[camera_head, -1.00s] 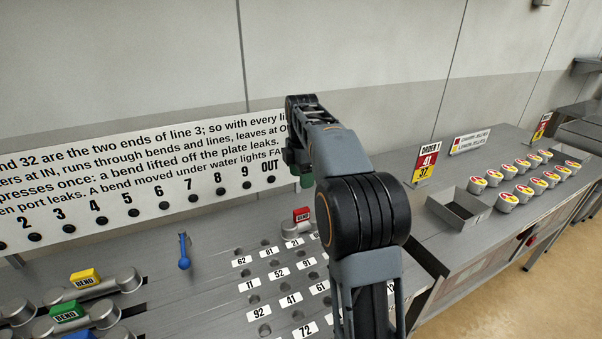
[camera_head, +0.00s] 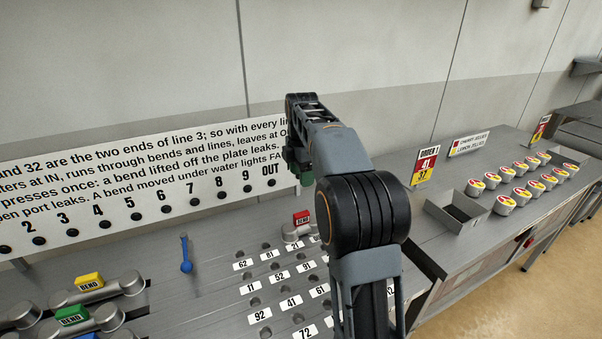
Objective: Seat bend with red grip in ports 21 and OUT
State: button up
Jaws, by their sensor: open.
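The bend with the red grip (camera_head: 301,218) sits at the back of the port plate (camera_head: 218,290), just behind the label 21 (camera_head: 296,245). Its grey body is partly hidden by my arm, so I cannot tell whether it is fully down in its ports. The OUT port's label is not visible on the plate; OUT shows on the back panel (camera_head: 150,190). My gripper (camera_head: 305,180) hangs above and slightly behind the red grip, apart from it. My gripper is open, and its fingertips are mostly hidden behind my arm.
Yellow (camera_head: 89,280) and green (camera_head: 72,315) bends lie at the left, with a blue one at the lower edge. A blue lever (camera_head: 186,255) stands between them and the ports. A grey open box (camera_head: 458,211) and several round jars (camera_head: 522,196) are on the right bench.

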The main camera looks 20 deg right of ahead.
notch_tip(320, 180, up, 6)
jog(key=p, duration=0.5)
dwell(0.4)
